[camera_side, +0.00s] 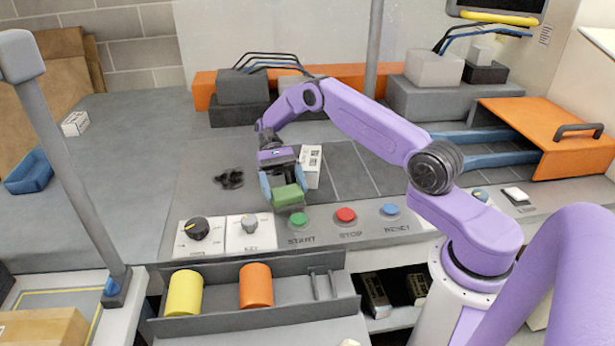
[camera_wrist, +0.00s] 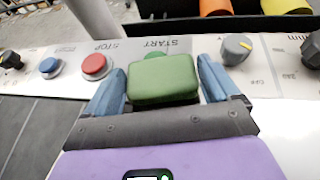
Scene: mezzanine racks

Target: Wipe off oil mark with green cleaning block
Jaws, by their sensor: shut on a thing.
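The green cleaning block (camera_side: 288,195) is held between the blue fingers of my gripper (camera_side: 282,190), just behind the green START button (camera_side: 298,219). In the wrist view the block (camera_wrist: 163,80) sits between the fingers of my gripper (camera_wrist: 162,84) and partly hides the START button (camera_wrist: 157,55). The dark oil mark (camera_side: 229,178) is a splotch on the grey worktop, left of my gripper in the side view. The oil mark does not show in the wrist view.
A white labelled box (camera_side: 311,166) stands right behind my gripper. The red STOP button (camera_side: 345,215), blue RESET button (camera_side: 390,209) and knobs (camera_side: 197,229) line the front panel. A tray (camera_side: 310,307) with yellow and orange cylinders is in front.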

